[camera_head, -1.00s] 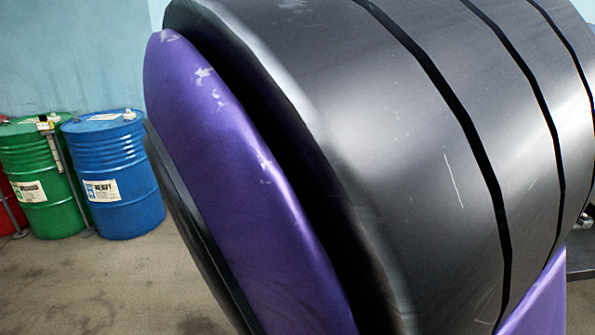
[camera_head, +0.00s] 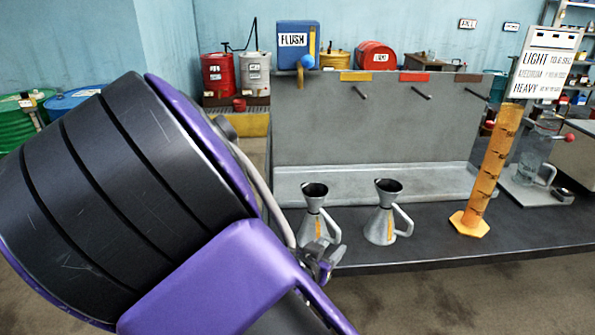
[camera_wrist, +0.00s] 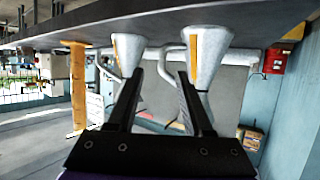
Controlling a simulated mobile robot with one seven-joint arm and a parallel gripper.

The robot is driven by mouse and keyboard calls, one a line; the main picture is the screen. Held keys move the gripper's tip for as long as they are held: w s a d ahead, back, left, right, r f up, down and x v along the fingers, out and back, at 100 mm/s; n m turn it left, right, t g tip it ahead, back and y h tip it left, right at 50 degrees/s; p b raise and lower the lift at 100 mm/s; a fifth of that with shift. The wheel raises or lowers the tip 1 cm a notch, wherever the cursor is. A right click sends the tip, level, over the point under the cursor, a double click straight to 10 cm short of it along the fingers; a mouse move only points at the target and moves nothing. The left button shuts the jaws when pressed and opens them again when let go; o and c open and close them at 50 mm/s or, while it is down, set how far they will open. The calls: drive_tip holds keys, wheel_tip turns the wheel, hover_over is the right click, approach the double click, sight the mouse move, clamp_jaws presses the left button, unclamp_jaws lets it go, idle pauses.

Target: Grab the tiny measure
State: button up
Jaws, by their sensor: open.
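Two grey metal measures with funnel tops, side handles and yellow stripes stand upright on the dark bench. The left measure (camera_head: 311,226) looks slightly smaller than the right measure (camera_head: 380,222). In the wrist view, which is upside down, the nearer measure (camera_wrist: 209,48) shows at the right finger and the other measure (camera_wrist: 128,48) at the left finger. In the head view my gripper (camera_head: 322,262) is at the bench's front edge, just before the left measure, partly hidden by my arm.
A tall orange graduated cylinder (camera_head: 494,160) stands to the right on the bench (camera_head: 420,256). Behind the measures are a grey tray (camera_head: 350,183) and a panel with several spouts (camera_head: 361,93). A glass vessel (camera_head: 536,155) stands far right. A blue FLUSH container (camera_head: 293,55) is behind.

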sight(339, 238)
drive_tip(key=b+x, duration=0.1)
drive_tip(key=x, duration=0.4)
drive_tip(key=shift+f, duration=0.1)
drive_tip(key=shift+b+x, duration=0.75)
drive_tip(key=shift+x, duration=2.25)
drive_tip(key=shift+w+a, duration=0.1)
drive_tip(key=shift+w, duration=0.05)
drive_tip(key=shift+c, duration=0.2)
clamp_jaws()
drive_tip(key=shift+r, duration=0.2)
